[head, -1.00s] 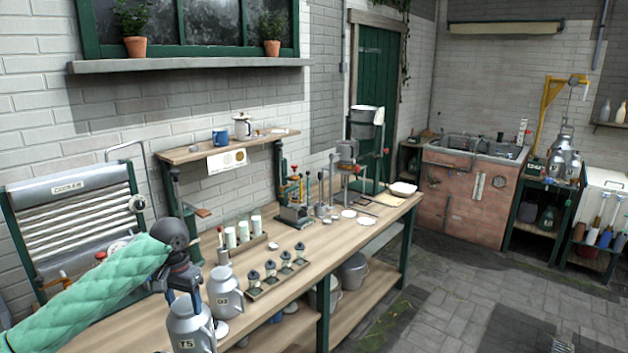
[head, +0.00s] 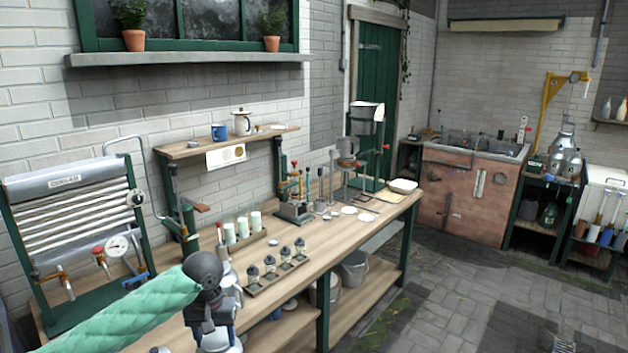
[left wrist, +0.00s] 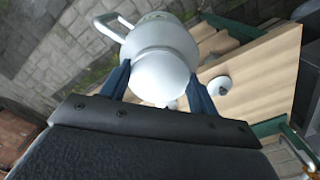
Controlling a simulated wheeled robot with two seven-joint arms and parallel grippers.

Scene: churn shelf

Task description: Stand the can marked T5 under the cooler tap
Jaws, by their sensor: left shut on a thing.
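The cooler (head: 72,182) stands at the left in the head view, with ribbed white tubes in a green frame. A tap with a red knob (head: 98,252) sits low on its front, and another tap (head: 65,287) is to its left. My left gripper (head: 215,328) is over the bench's near edge, right of the cooler, shut on a grey metal can (head: 220,343). The can shows better in the left wrist view (left wrist: 163,62), between the blue fingers. The T5 mark is out of sight now; it showed on this can earlier. My right gripper is not in view.
Another metal can (head: 229,285) stands just behind my left gripper, partly hidden. A rack of dark-topped bottles (head: 275,272) and a tray of white cylinders (head: 243,235) are on the bench (head: 320,255).

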